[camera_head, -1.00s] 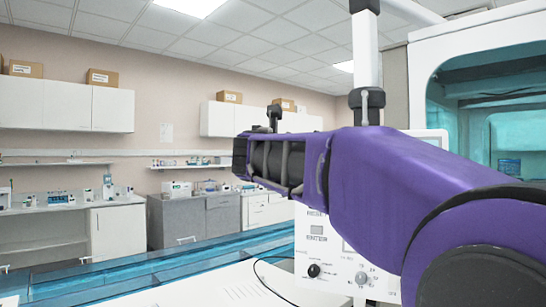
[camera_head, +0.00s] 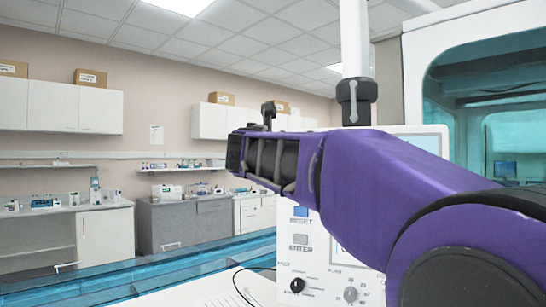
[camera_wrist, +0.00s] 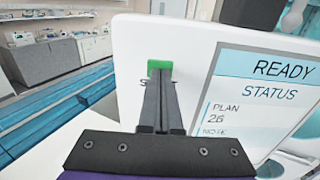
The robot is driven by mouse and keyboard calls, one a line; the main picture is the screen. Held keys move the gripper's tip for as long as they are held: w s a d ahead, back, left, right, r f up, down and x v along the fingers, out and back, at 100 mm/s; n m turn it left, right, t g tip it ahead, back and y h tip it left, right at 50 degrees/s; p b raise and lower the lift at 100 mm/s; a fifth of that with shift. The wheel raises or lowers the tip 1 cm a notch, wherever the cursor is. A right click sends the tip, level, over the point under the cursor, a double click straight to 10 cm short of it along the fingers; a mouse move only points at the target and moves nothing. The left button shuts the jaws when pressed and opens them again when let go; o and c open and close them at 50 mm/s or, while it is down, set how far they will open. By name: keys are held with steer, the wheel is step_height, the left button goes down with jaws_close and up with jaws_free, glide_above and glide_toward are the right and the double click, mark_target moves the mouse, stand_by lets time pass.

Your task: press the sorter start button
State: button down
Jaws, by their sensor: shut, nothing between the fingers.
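The green button (camera_wrist: 160,64) is on the white control panel (camera_wrist: 196,45) in the wrist view. My gripper (camera_wrist: 160,76) is shut and empty, and its fingertips overlap the button's lower part in the picture. I cannot tell whether they touch it. The fingers cover most of a label below the button; only an "S" shows clearly. In the head view, the panel (camera_head: 322,262) stands behind my purple arm, which hides the green button there.
A screen (camera_wrist: 268,98) reading READY, STATUS and PLAN is right of the button. The head view shows a blue RESET button (camera_head: 300,211), a grey ENTER button (camera_head: 300,239) and knobs (camera_head: 297,285) low on the panel. A blue translucent track (camera_head: 190,262) runs at left.

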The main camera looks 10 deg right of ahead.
steer(key=shift+w+d, duration=0.25)
steer(key=shift+w, duration=0.2)
